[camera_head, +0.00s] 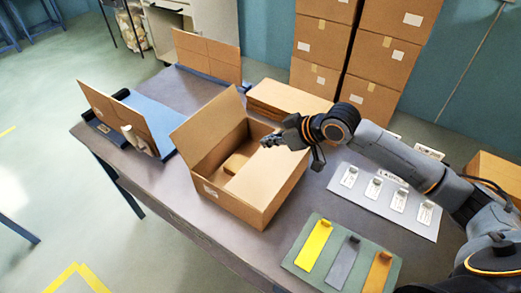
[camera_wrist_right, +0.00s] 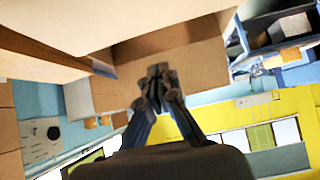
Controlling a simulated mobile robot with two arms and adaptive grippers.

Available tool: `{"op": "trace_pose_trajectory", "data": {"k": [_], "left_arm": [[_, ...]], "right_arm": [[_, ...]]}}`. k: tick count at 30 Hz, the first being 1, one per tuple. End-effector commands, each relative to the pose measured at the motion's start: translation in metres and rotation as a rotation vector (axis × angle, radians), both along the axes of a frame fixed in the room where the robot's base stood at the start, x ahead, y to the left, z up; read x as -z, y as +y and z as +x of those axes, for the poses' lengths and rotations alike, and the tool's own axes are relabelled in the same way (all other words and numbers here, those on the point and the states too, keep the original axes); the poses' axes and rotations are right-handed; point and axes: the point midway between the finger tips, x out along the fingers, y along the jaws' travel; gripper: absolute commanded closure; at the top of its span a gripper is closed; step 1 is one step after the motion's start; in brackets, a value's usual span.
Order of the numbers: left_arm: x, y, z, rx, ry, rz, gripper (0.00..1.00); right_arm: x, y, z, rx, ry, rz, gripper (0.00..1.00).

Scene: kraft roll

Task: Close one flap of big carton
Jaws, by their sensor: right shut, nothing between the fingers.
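The big carton (camera_head: 275,191) stands open on the table in the head view. One flap (camera_head: 207,130) stands up, tilted, along its back-left side. A smaller brown box (camera_head: 236,163) lies inside it. My right gripper (camera_head: 268,141) comes in from the right and is shut and empty, above the carton's opening near its back-right side. In the right wrist view the shut fingers (camera_wrist_right: 158,76) point toward brown cardboard (camera_wrist_right: 185,70); I cannot tell whether they touch it. My left gripper is not in view.
Flat cardboard (camera_head: 290,97) is stacked behind the carton. Upright cardboard panels (camera_head: 130,108) stand at the table's left. A white card with tags (camera_head: 408,225) and a green mat with colored strips (camera_head: 315,270) lie at right. Stacked boxes (camera_head: 385,60) stand behind.

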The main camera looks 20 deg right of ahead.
Motion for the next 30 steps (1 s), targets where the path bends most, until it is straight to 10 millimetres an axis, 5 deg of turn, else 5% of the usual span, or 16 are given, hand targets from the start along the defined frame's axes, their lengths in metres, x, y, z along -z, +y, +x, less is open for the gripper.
{"op": "trace_pose_trajectory", "data": {"k": [5,12,30], "left_arm": [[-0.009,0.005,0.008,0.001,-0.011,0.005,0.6],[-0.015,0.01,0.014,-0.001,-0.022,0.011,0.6],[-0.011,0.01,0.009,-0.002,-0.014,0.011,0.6]], "right_arm": [[0.023,0.019,0.022,-0.001,0.001,0.003,1.0],[0.056,0.017,0.021,0.0,0.002,-0.001,1.0],[0.077,0.019,0.023,-0.001,0.0,-0.001,1.0]]}}
